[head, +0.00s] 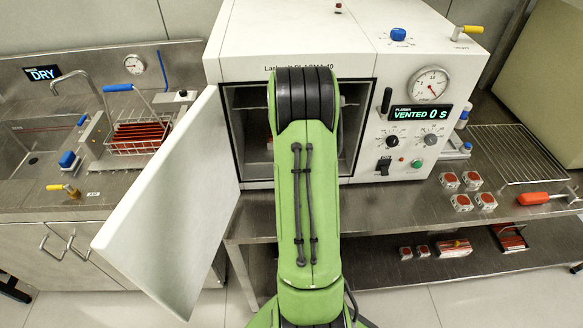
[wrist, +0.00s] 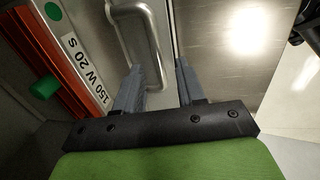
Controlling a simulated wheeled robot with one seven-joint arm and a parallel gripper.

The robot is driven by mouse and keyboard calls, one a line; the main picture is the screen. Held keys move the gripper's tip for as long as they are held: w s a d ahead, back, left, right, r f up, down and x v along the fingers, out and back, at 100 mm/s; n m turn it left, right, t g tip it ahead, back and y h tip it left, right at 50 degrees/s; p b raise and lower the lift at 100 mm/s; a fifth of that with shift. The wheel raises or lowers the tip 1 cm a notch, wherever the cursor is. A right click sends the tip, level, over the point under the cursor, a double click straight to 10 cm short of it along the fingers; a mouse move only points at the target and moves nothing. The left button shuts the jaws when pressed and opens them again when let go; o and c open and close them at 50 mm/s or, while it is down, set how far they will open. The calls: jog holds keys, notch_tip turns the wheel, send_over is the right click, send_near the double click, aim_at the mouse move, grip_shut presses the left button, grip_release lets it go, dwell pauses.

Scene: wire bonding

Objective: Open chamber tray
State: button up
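The plasma cleaner (head: 290,45) stands on the bench with its white door (head: 165,215) swung open to the left. The chamber tray cannot be made out in the head view. In the wrist view, a silver bar handle (wrist: 147,50) stands on a grey metal panel, perhaps the tray front. My gripper (wrist: 158,75) is open, with its two grey fingers apart. The lower end of the handle appears between the fingers; whether they touch it is unclear.
The wrist view shows a red strip (wrist: 50,50) with a green knob (wrist: 45,87) and a "150 W 20 S" label at left. The display (head: 418,113) reads VENTED 0 S. Several small red-topped boxes (head: 461,202) and a wire rack (head: 515,150) lie right.

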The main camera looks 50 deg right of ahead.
jog(key=shift+d+f, duration=0.1)
jog(key=shift+f, duration=0.35)
grip_shut()
